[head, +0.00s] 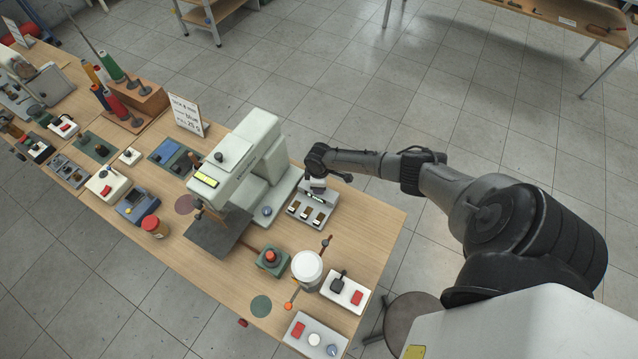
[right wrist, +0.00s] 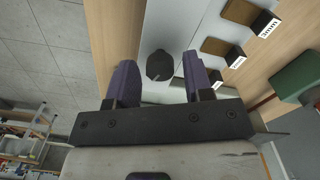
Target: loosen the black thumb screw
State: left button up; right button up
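The black thumb screw (right wrist: 160,66) shows as a dark, faceted knob on a pale grey plate in the right wrist view. My right gripper (right wrist: 160,75) is open, with one purple-grey finger on each side of the knob and a visible gap to both. I cannot tell how far the fingertips are above the plate. In the head view my right gripper (head: 317,181) hangs over the back end of a grey rack (head: 299,211) and hides the screw there. My left gripper is not in view.
Brown blocks with labels, one reading 3mm (right wrist: 264,25), sit beside the screw. A pale sewing-machine-like unit (head: 244,160) stands left of the rack. A white round container (head: 307,267) and switch boxes (head: 345,292) stand in front.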

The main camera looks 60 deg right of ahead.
jog(key=shift+o, duration=0.5)
jog(key=shift+r, duration=0.1)
jog(key=shift+r, duration=0.25)
notch_tip(320, 180, up, 13)
jog(key=shift+p, duration=0.45)
